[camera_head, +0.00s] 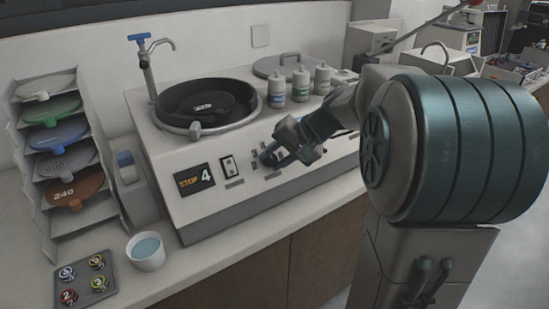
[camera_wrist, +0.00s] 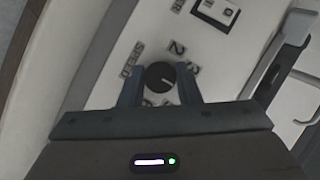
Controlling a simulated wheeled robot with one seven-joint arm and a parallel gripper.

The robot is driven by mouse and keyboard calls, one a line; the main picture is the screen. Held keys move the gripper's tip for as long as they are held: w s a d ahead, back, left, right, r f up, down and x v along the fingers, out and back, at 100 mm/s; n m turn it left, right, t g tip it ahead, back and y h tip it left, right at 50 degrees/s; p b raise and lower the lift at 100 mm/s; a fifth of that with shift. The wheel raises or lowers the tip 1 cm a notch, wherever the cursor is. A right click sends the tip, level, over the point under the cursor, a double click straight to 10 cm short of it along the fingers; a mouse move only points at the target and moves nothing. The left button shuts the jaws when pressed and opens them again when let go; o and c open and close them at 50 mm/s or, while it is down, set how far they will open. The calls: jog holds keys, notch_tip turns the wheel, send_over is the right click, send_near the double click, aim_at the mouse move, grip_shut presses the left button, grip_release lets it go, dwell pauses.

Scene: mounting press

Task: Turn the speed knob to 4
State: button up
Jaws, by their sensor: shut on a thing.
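The speed knob (camera_wrist: 160,76) is a small round black knob with a short white mark, on the white front panel of the machine (camera_head: 225,205). In the wrist view its mark points toward the right, slightly down. My gripper (camera_wrist: 159,78) is shut on the knob, one finger on either side. In the head view my gripper (camera_head: 268,156) reaches the panel and hides the knob. Printed numbers ring the knob; a 2 (camera_wrist: 177,47) shows above it, and others are partly covered by the fingers. The display (camera_head: 195,180) reads STOP in orange and 4 in white.
A black round platter (camera_head: 205,103) with a tap sits on top of the machine, with several white bottles (camera_head: 300,85) to its right. A switch (camera_head: 229,167) sits beside the display. A cup (camera_head: 146,251), a tray of discs (camera_head: 86,278) and a plate rack stand at left.

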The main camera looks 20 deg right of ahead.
jog(key=o, duration=1)
jog(key=shift+c, duration=0.2)
jog(key=v, duration=1.4)
jog(key=shift+p, duration=0.35)
jog(key=shift+a+f, duration=0.1)
jog(key=s+a+f+n+g+h+p, duration=0.1)
jog(key=s+a+f+n+h+p, duration=0.1)
jog(key=s, duration=0.6)
jog(key=s+a+f+n+h+p, duration=0.3)
jog(key=s+a+f+h, duration=0.2)
jog(key=s+a+f, duration=0.1)
jog(key=shift+s+a+f+g+p, duration=0.2)
jog(key=shift+s+f+g+p, duration=0.15)
jog(key=shift+s+f, duration=0.6)
